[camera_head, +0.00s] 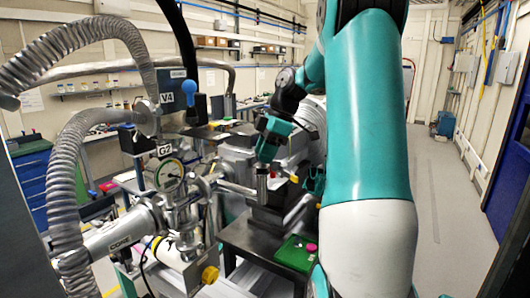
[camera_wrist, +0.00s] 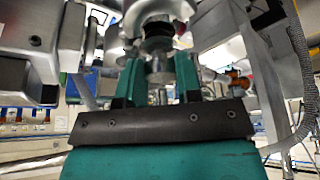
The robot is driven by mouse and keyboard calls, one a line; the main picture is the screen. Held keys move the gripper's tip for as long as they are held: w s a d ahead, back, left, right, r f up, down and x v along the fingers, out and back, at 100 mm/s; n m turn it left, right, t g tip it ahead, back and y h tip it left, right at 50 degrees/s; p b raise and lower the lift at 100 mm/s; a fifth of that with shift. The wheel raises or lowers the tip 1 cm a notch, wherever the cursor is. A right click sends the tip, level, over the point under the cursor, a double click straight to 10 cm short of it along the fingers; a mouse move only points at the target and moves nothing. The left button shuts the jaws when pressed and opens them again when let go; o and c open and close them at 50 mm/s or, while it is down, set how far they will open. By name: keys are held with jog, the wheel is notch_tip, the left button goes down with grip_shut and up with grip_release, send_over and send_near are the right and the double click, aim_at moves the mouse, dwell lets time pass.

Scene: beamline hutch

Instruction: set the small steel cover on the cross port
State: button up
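My gripper shows in the wrist view (camera_wrist: 158,75) as two teal fingers standing apart on a dark bar. A short steel cylinder (camera_wrist: 160,70) lies between the fingertips; I cannot tell whether the fingers touch it or whether it is the small cover. A small upright steel cylinder (camera_head: 262,184) shows below a teal part of my arm, near the end of a horizontal tube from the cross. My arm partly hides this area.
Ribbed metal hoses (camera_head: 75,165) loop at the left. A dark table (camera_head: 250,238) in front bears a green tray (camera_head: 295,254) with a pink item. Blue drawers (camera_head: 32,175) stand at far left. The floor at right (camera_head: 445,190) is clear.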

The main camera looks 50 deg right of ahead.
jog(key=o, duration=0.5)
jog(key=shift+r, duration=0.1)
jog(key=p+v, duration=0.8)
jog(key=v, duration=0.9)
jog(key=shift+s+d+r+p, duration=0.1)
jog(key=shift+s+p, duration=0.05)
jog(key=shift+p, duration=0.25)
